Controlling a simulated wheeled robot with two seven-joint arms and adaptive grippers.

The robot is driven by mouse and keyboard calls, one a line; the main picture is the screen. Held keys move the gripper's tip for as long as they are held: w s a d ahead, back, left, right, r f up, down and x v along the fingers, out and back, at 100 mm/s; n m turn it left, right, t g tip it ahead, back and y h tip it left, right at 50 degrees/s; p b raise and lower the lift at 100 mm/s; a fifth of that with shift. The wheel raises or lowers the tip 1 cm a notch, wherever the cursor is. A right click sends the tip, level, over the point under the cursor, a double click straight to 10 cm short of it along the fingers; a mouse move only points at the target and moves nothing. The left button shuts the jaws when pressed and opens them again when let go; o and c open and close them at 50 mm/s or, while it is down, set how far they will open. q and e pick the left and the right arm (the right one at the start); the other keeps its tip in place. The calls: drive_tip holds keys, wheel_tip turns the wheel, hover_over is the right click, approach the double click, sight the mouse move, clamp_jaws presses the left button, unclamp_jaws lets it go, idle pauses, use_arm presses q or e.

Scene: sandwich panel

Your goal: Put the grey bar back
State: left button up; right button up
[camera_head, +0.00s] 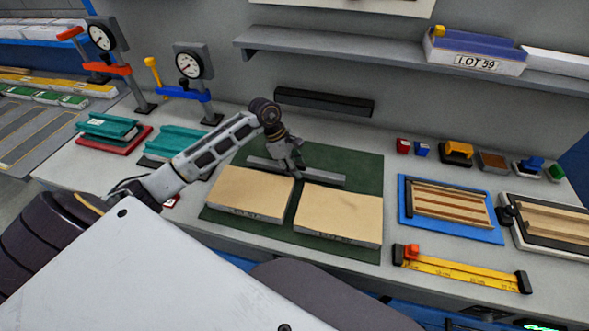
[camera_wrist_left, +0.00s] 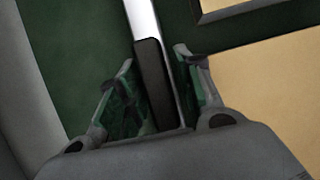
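The grey bar (camera_head: 322,178) lies across the green mat (camera_head: 358,163), just behind two tan panels (camera_head: 250,193) (camera_head: 340,213). My left gripper (camera_head: 292,163) is over the bar near its middle, pointing down. In the left wrist view, the bar shows a light metal part (camera_wrist_left: 142,18) and a dark grip part (camera_wrist_left: 153,85). The dark part runs between the two spread fingers of the left gripper (camera_wrist_left: 155,57), with a gap on the left side and a narrower one on the right. My right gripper is not in view.
A dark wall ledge (camera_head: 325,103) is behind the mat, under a grey shelf (camera_head: 370,58). Gauge stands (camera_head: 190,70) and teal blocks (camera_head: 180,140) are to the left. A blue tray (camera_head: 405,205), a yellow ruler fixture (camera_head: 460,270) and small coloured blocks (camera_head: 455,153) are to the right.

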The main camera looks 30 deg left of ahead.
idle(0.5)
use_arm(q)
clamp_jaws()
